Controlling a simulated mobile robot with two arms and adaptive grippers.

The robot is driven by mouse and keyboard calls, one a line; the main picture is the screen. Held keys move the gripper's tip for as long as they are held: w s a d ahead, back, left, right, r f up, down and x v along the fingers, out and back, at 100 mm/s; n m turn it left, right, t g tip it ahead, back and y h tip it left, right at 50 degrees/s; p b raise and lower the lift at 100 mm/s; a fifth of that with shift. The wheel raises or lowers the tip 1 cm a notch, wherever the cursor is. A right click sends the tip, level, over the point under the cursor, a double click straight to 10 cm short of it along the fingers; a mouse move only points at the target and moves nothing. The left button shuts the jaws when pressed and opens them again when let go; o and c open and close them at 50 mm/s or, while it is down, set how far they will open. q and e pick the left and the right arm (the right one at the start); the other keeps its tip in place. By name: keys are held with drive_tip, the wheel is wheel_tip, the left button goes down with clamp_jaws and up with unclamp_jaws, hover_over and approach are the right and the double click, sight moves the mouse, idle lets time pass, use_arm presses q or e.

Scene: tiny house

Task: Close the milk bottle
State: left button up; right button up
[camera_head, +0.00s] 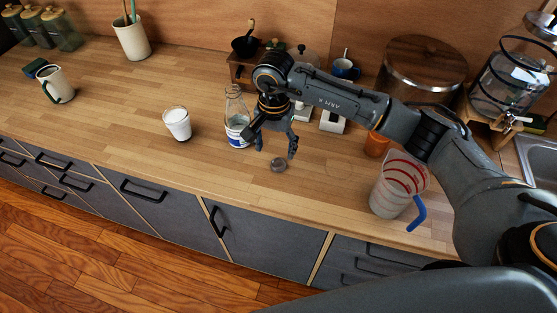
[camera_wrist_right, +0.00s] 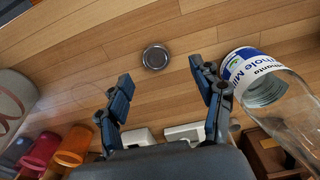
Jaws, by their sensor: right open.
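The milk bottle (camera_head: 237,121) is clear glass with a blue and white label and stands upright on the wooden counter. Its open neck points up in the head view, partly close to my right arm. In the right wrist view the bottle (camera_wrist_right: 262,75) is at the right edge, beside a finger. A small round grey cap (camera_head: 278,165) lies flat on the counter to the right of the bottle; it also shows in the right wrist view (camera_wrist_right: 155,57). My right gripper (camera_head: 276,148) is open and empty above the counter, just behind the cap. My left gripper is out of view.
A glass of milk (camera_head: 177,123) stands left of the bottle. A measuring jug (camera_head: 388,193) with a blue handle and an orange cup (camera_head: 376,144) stand to the right. The counter's left front is clear.

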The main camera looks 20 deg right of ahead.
sight(278, 164)
drive_tip(key=shift+f, duration=0.3)
drive_tip(key=f+p, duration=0.1)
drive_tip(key=f, duration=0.1)
drive_tip(key=d+f+p, duration=0.1)
drive_tip(key=f+p, duration=0.1)
drive_tip(key=shift+f, duration=0.5)
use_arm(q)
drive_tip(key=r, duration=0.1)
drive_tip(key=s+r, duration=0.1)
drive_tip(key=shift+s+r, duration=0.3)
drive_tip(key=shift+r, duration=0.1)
use_arm(e)
drive_tip(key=shift+a, duration=0.1)
drive_tip(key=shift+c, duration=0.2)
drive_tip(key=c, duration=0.7)
